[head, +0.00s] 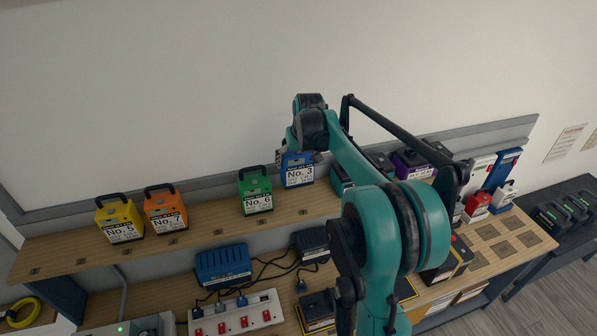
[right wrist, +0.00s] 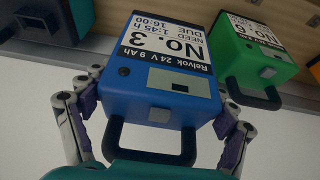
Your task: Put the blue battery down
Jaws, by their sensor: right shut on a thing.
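The blue battery (head: 298,174), labelled No. 3, is upright at the upper wooden shelf (head: 200,232), right of the green battery (head: 256,192). My right gripper (head: 292,156) is above it, shut on its upper part. In the right wrist view the blue battery (right wrist: 165,60) appears upside down, between the two fingers of my right gripper (right wrist: 158,120). Its black handle points toward my palm. Its base sits a little higher in the head view than the line of the other batteries. I cannot tell whether it touches the shelf. My left gripper is not in view.
The green No. 6 battery also shows close beside in the right wrist view (right wrist: 255,55). Orange (head: 165,210) and yellow (head: 120,220) batteries stand farther left. A purple battery (head: 412,165) is to the right, partly behind my arm. Chargers and a power strip (head: 235,315) lie below.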

